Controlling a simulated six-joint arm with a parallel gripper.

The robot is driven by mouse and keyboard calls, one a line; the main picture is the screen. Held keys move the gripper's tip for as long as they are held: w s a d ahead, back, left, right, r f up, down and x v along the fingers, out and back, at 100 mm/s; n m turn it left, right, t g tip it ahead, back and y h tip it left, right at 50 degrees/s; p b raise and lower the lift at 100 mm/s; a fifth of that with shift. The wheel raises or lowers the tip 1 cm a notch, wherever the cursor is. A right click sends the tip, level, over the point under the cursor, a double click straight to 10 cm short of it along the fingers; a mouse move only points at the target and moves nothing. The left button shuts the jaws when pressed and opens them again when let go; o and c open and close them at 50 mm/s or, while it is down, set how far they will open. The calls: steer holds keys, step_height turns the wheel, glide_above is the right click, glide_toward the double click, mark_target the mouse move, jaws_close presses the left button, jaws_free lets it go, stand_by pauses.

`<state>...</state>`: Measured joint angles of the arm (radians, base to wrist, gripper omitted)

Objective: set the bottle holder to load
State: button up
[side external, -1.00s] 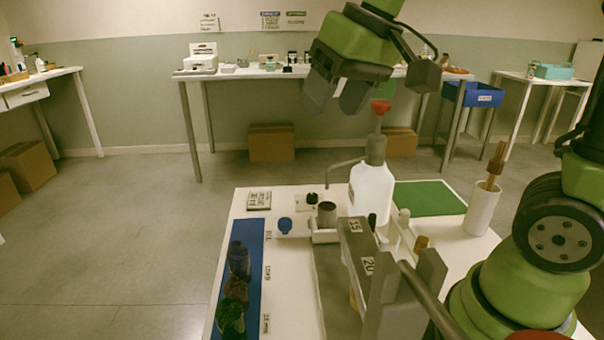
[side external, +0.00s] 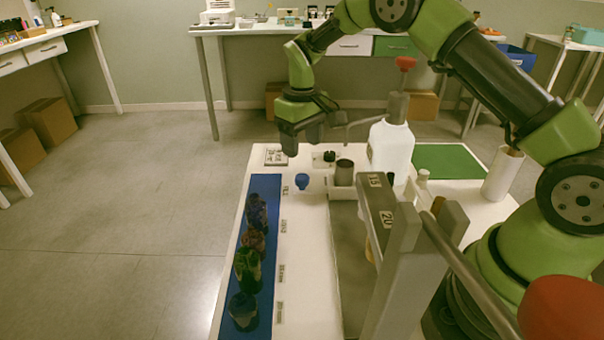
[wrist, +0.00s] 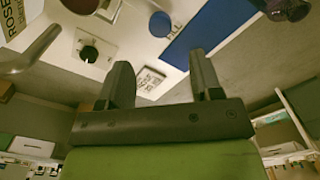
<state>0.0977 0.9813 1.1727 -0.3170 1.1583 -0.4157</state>
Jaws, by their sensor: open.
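A grey metal cup (side external: 344,172) stands in a small white holder (side external: 343,192) at the end of a long grey strip. A blue knob (side external: 302,180) stands left of it, by the upper end of a column of printed labels (side external: 283,227); the small words are hard to read. The wrist view shows the blue knob (wrist: 160,24) beyond my fingers. My gripper (side external: 300,143) is open and empty, pointing down above the table's far edge, behind the knob and apart from it. Its two fingers (wrist: 163,78) are spread in the wrist view.
A black knob (side external: 329,156) on a white plate is close by. A green mat (side external: 447,160) is clear.

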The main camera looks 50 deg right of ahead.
mark_target(302, 176)
step_height(302, 176, down, 8)
steer(key=shift+f, duration=0.2)
jaws_close()
steer(key=s+a, duration=0.6)
steer(key=a, duration=0.1)
steer(key=shift+s, duration=0.4)
jaws_free()
